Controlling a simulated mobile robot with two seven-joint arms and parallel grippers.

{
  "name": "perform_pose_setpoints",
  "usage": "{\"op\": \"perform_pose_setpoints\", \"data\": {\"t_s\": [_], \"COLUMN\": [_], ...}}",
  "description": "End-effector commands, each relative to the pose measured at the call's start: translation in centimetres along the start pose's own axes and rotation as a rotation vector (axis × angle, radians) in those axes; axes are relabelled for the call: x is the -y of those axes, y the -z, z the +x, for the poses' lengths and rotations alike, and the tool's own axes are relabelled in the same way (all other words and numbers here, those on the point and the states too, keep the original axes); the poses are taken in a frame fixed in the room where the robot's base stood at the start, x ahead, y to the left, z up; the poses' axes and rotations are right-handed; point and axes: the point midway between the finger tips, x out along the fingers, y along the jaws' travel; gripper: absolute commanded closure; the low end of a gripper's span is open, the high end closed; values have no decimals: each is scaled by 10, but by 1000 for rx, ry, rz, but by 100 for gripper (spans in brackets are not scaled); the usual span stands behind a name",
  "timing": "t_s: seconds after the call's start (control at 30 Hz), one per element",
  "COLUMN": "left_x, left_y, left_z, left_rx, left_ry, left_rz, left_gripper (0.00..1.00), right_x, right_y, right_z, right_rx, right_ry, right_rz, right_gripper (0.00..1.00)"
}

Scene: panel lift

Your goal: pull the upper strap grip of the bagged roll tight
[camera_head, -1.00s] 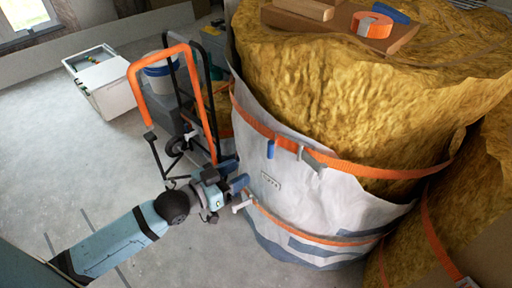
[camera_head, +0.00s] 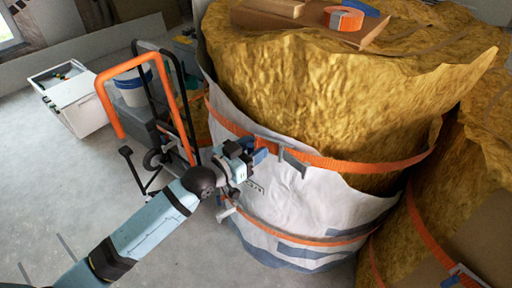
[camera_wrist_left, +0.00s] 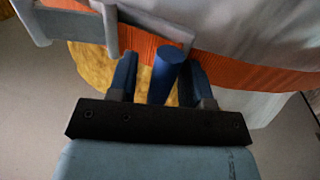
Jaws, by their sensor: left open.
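The bagged roll (camera_head: 330,110) is yellow wool in a white bag with an orange upper strap (camera_head: 350,165) and a lower strap. In the left wrist view the upper strap grip (camera_wrist_left: 167,76), a blue cylinder, stands between the two blue fingers of my left gripper (camera_wrist_left: 160,78). The fingers are open, with a gap visible on each side of the grip. In the head view my left gripper (camera_head: 259,152) is at the upper strap, just left of its grey buckle (camera_head: 294,162), and largely hides the grip. My right gripper is not in view.
An orange-and-black hand truck (camera_head: 150,90) stands close left of the roll, behind my left arm. A board with an orange strap coil (camera_head: 344,18) lies on top of the roll. Another strapped roll (camera_head: 440,195) is at the right.

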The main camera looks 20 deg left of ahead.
Motion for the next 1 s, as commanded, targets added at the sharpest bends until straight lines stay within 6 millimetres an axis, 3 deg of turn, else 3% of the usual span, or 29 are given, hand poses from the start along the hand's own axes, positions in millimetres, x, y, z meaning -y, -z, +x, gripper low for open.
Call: {"op": "perform_pose_setpoints", "data": {"t_s": [0.4, 0.47, 0.6, 0.83, 1.0], "left_x": [0, 0, 0, -2, -14], "left_y": [0, 0, 0, 1, 5], "left_z": [10, 10, 10, 6, -21], "left_rx": [1, 1, 1, 2, 8], "left_ry": [0, 0, 0, 0, 0], "left_rz": [0, 0, 0, -1, -3], "left_gripper": [55, 66, 98, 100, 100], "right_x": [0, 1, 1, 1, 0], "right_y": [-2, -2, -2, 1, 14], "right_z": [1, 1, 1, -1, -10], "right_rx": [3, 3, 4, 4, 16], "right_ry": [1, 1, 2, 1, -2], "right_rz": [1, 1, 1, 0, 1], "right_gripper": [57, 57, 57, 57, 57]}}
